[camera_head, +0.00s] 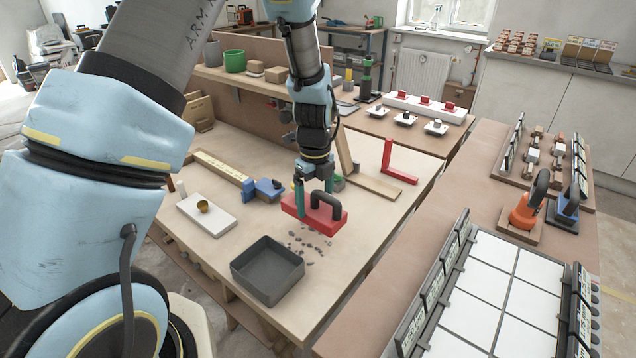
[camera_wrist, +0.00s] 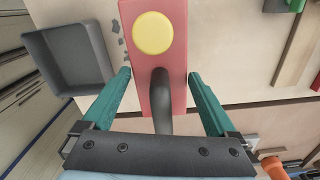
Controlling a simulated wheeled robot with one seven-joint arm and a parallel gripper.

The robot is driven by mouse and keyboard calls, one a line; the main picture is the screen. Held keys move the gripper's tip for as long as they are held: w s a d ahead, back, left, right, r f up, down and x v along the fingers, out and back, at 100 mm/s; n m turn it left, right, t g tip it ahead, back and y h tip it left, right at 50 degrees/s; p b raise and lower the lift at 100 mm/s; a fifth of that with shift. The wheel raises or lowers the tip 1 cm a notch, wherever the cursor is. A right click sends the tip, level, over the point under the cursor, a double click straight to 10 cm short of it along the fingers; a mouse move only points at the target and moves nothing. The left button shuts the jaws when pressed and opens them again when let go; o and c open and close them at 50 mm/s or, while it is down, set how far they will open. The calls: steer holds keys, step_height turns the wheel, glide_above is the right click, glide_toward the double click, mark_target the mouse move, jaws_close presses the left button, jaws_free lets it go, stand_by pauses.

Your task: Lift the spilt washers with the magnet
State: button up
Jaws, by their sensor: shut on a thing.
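The magnet (camera_head: 297,212) is a red block with a black arched handle (camera_head: 327,203). Whether any washers are under the magnet is hidden. The gap between magnet and table is unclear.
An empty-looking dark grey tray (camera_head: 267,284) stands on the table next to the washers, near the front edge. A white block with a small brass cup (camera_head: 204,206), a blue vise (camera_head: 264,189) and a red square (camera_head: 399,164) lie around. The table right of the washers is clear.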

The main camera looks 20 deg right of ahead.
steer(key=shift+f+b, duration=1.65)
steer(key=shift+f, duration=0.8)
steer(key=shift+f+b, duration=0.3)
steer(key=shift+f, duration=0.1)
steer(key=shift+s+a, duration=0.45)
steer(key=shift+a, duration=0.35)
steer(key=shift+s+a, duration=0.45)
steer(key=shift+a, duration=0.4)
steer(key=shift+s+a, duration=0.45)
steer(key=shift+a, duration=0.35)
stand_by(1.0)
steer(key=shift+r+p, duration=2.45)
steer(key=shift+r, duration=1.05)
